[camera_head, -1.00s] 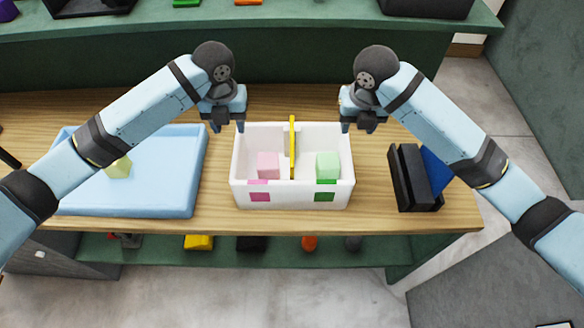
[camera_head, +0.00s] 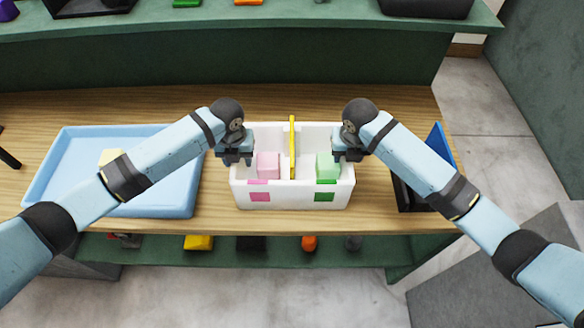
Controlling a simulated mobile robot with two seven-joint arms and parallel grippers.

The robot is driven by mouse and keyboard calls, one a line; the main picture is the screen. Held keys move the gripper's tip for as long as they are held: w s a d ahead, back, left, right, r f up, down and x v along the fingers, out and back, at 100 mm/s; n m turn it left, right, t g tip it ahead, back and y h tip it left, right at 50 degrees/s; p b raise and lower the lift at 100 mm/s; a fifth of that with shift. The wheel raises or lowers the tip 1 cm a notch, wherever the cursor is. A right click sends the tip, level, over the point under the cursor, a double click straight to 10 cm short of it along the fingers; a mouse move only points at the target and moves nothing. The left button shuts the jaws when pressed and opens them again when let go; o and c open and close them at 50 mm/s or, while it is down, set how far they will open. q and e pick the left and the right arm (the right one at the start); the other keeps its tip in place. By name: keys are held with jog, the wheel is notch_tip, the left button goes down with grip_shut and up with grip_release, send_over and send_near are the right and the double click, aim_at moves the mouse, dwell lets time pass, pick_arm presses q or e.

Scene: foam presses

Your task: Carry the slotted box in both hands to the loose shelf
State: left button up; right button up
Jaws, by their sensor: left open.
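The slotted box (camera_head: 290,196) is white and stands on the wooden table, with a yellow divider (camera_head: 292,140) upright in its middle. A pink block (camera_head: 267,163) sits in its left compartment and a green block (camera_head: 325,165) in its right one. My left gripper (camera_head: 235,159) is open at the box's left wall. My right gripper (camera_head: 350,156) is at the right wall, pointing down; its jaw opening is hard to see. I cannot tell whether either touches the box. Which surface is the loose shelf is unclear.
A dark holder with a blue panel (camera_head: 440,150) stands to the right, partly behind my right arm. A green shelf (camera_head: 350,15) runs behind; a lower green shelf (camera_head: 275,250) holds several small things.

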pick_arm(q)
grip_shut()
pick_arm(e)
grip_shut()
pick_arm(q)
jog(key=shift+r, duration=0.1)
pick_arm(e)
jog(key=shift+r, duration=0.15)
